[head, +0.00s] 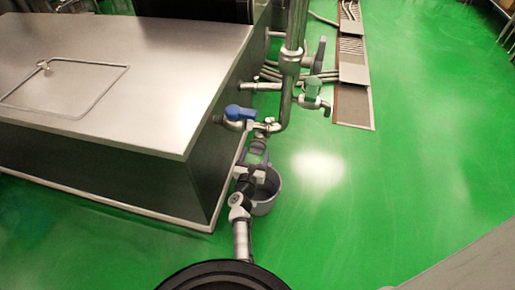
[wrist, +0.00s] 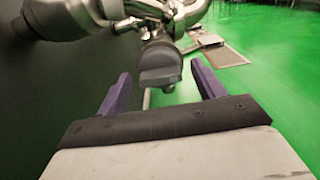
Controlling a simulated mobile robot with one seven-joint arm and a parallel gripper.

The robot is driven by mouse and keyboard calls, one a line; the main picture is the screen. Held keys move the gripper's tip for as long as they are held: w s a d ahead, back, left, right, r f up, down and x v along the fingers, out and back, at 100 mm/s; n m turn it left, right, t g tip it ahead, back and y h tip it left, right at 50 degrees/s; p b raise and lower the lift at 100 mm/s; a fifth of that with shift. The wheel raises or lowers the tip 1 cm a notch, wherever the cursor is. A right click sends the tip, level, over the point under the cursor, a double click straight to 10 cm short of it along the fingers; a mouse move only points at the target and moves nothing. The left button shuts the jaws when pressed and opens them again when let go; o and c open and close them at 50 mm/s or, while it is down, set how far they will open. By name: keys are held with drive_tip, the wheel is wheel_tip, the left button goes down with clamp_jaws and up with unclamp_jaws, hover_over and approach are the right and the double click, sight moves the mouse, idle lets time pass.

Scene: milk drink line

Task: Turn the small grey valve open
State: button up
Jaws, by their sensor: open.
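The small grey valve (wrist: 160,64) has a dark grey, rounded handle on a steel pipe fitting. In the wrist view it is straight ahead, between and slightly beyond the two purple fingers of my gripper (wrist: 162,84). The fingers are spread apart, with visible gaps on both sides of the handle, and hold nothing. In the head view my gripper (head: 255,157) is just below the pipe fitting at the corner of the steel tank. The grey valve (head: 257,147) is small there and partly hidden by the gripper.
A blue-handled valve (head: 239,112) and a green-handled valve (head: 312,88) sit on nearby pipes. The steel tank (head: 150,60) is close on the left.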

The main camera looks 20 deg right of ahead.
drive_tip(key=shift+w+d, duration=0.15)
drive_tip(key=shift+w, duration=0.1)
drive_tip(key=c, duration=0.9)
